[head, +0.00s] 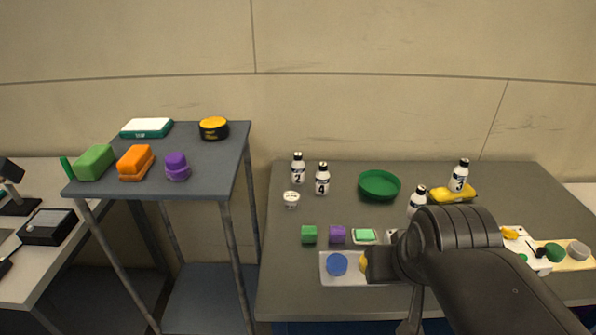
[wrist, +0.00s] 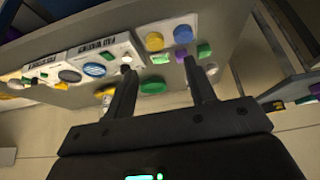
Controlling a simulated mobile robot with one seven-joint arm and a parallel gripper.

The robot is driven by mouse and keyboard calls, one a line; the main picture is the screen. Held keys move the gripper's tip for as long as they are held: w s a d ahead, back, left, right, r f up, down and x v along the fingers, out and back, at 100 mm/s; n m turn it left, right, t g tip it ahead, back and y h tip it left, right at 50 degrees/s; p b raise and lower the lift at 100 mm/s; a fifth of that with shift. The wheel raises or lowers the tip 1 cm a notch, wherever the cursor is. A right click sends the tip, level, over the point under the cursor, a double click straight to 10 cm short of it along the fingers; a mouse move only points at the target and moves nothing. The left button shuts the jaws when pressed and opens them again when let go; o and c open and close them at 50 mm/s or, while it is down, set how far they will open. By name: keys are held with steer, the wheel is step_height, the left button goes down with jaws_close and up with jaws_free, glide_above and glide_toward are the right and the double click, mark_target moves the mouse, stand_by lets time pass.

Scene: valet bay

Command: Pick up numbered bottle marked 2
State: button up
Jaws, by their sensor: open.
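Several white bottles with black caps and dark number labels stand on the right-hand table. The back-left one (head: 297,168) seems to read 2, though the digit is small. The bottle beside it (head: 322,179) seems to read 4. Another bottle (head: 459,175) stands on a yellow tray, its digit perhaps 3. A further bottle (head: 417,199) is partly hidden behind my arm. My gripper (head: 372,266) is low over the front of the table, apart from the back-left bottle. In the wrist view my gripper (wrist: 158,66) has its fingers spread and nothing clearly held between them.
A green bowl (head: 379,184) lies right of the two back bottles. A small white jar (head: 291,199), a green cube (head: 309,234) and a purple cube (head: 337,235) stand in front. A taller side table (head: 215,154) stands left.

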steer(key=w+d+r+n+g+h, duration=0.1)
steer(key=w+d+n+h, duration=0.25)
steer(key=w, duration=0.55)
steer(key=w+d+n+h, duration=0.2)
steer(key=w+n, duration=0.2)
steer(key=w, duration=0.4)
steer(key=n+t+h, duration=0.6)
steer(key=n, duration=0.8)
glide_above(296, 157)
steer(key=s+d, duration=0.8)
steer(key=d, duration=0.2)
step_height(296, 157, down, 7)
steer(key=w+a+f+n+t, duration=0.1)
steer(key=w+a+f+n, duration=0.1)
steer(key=a, duration=0.1)
steer(key=w+a+f+n+t+y, duration=0.1)
steer(key=w+a+f+n+t, duration=0.1)
steer(key=a+n, duration=0.1)
steer(key=w+a+f+n+t+y, duration=0.1)
steer(key=w+a+f+n, duration=0.1)
steer(key=a+f+n, duration=0.1)
steer(key=shift+w+a+t, duration=0.3)
steer(key=shift+a+t, duration=0.1)
steer(key=shift+a, duration=0.5)
steer(key=shift+w+d+f+n+y, duration=0.1)
steer(key=shift+w+n+y, duration=0.15)
steer(key=shift+x, duration=2.15)
